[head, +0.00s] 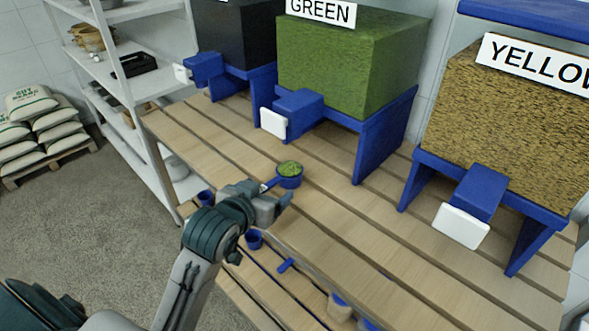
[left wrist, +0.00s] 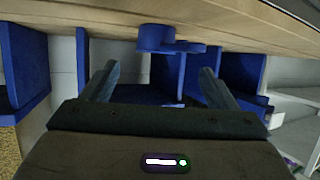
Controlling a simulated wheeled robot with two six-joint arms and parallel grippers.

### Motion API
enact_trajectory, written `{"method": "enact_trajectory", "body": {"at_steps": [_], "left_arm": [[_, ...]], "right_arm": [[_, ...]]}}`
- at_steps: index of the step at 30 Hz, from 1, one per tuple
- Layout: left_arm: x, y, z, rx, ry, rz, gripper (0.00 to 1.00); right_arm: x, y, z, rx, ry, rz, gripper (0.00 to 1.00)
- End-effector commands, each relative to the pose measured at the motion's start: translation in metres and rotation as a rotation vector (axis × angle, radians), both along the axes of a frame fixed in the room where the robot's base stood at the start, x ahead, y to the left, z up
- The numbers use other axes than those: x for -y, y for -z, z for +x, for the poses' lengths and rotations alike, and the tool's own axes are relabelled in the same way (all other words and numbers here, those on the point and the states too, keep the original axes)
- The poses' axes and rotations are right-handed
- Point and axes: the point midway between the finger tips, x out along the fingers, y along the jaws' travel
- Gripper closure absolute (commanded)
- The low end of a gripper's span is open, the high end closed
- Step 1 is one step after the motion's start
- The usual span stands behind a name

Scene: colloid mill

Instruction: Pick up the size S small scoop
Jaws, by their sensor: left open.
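A blue scoop (head: 289,181) filled with green granules sits on the slatted wooden table, its handle pointing left toward my arm. Smaller blue scoops show along the table's front edge: one left of my wrist (head: 205,198), one below it (head: 253,240). I cannot read any size marks, so I cannot tell which is S. My left gripper (head: 279,203) is open and empty, close to the filled scoop's near side. In the left wrist view, a blue scoop (left wrist: 155,38) lies beyond my spread fingers (left wrist: 157,85), apart from them. My right gripper is not in view.
A green bin (head: 345,65), a yellow bin (head: 500,125) and a black bin (head: 232,35) stand on blue stands at the table's back. A white shelf rack (head: 130,60) stands left. Sacks (head: 40,115) lie on a pallet. The table's middle right is clear.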

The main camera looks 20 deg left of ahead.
Motion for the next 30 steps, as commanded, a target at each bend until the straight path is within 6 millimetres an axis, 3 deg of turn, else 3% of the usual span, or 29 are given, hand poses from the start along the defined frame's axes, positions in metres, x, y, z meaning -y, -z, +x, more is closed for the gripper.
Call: {"method": "enact_trajectory", "body": {"at_steps": [12,22,30], "left_arm": [[-0.001,0.018,0.049,-0.001,0.000,-0.001,0.19],[0.003,0.018,0.086,-0.003,-0.001,-0.002,0.19],[0.002,0.031,0.103,0.000,0.000,0.000,0.19]], "right_arm": [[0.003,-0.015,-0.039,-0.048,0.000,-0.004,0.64],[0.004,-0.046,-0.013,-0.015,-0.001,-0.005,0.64],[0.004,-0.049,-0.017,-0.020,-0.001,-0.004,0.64]]}}
